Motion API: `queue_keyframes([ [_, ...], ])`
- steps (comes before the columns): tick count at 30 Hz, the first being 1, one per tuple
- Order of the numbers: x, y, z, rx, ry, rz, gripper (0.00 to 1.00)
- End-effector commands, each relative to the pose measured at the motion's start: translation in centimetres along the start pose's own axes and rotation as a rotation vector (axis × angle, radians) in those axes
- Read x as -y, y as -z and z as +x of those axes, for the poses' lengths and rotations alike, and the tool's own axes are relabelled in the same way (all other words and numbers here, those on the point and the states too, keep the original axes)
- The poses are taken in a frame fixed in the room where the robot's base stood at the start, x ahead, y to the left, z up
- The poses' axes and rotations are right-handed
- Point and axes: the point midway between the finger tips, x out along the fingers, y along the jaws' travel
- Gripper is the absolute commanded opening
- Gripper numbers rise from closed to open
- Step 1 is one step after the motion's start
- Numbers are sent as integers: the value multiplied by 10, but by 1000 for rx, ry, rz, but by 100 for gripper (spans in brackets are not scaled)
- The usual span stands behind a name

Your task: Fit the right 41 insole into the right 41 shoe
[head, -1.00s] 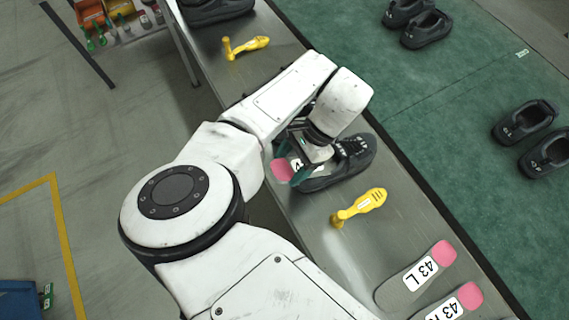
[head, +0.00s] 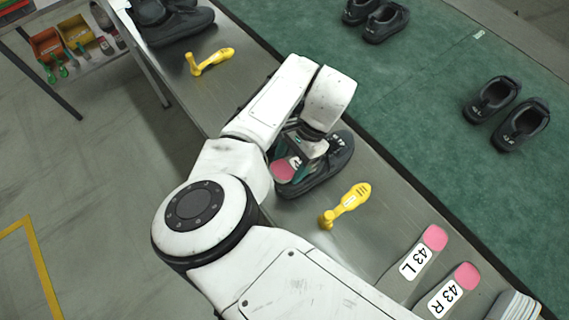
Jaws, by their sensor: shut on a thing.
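A black shoe (head: 330,174) lies on the metal bench (head: 371,206), partly hidden under my arm. My gripper (head: 297,163) is over the shoe's opening and is shut on an insole (head: 284,170) with a pink heel. The insole's heel end shows at the heel side of the shoe, and its front part is hidden by my gripper and the shoe. I cannot tell how deep the insole sits in the shoe, and its label is too small to read.
A yellow shoe tree (head: 345,204) lies beside the shoe, another (head: 209,60) further back. Insoles marked 43 L (head: 417,254) and 43 R (head: 454,290) lie at the near end. Black shoes (head: 506,111) stand on the green surface; more shoes (head: 175,22) stand at the bench's far end.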

Motion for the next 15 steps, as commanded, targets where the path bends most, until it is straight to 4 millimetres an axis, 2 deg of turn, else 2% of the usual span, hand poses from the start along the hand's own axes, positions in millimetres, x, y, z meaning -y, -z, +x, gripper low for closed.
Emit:
queue_keyframes([
  [15,0,34,-4,-39,0,1,35],
])
